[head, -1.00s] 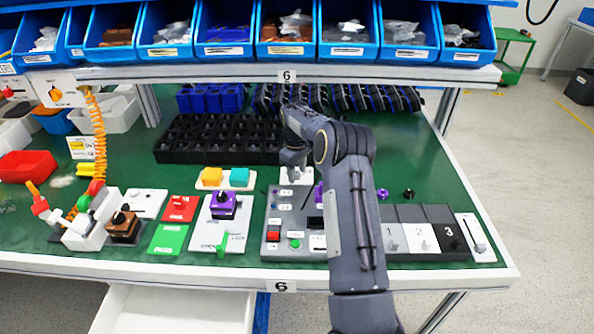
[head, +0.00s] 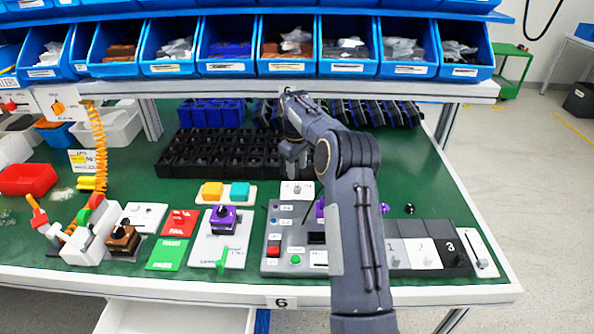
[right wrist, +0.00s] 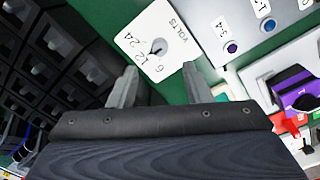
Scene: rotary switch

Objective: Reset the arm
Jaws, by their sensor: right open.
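The rotary switch is a white plate (head: 297,189) on the green bench with a small knob. In the right wrist view the white plate (right wrist: 173,25) reads VOLTS with 6, 12 and 24, and a small dark-based knob (right wrist: 157,48) sits in its middle. My right gripper (head: 294,160) is behind and above the plate in the head view. In the right wrist view its two fingers (right wrist: 160,76) are apart with nothing between them, and the knob lies beyond their tips. My left gripper is in no view.
A black compartment tray (head: 215,155) lies left of my right gripper. A grey control panel (head: 290,262) is in front of the plate, with a purple knob block (head: 223,221) to its left. Blue bins (head: 290,45) hang above the bench.

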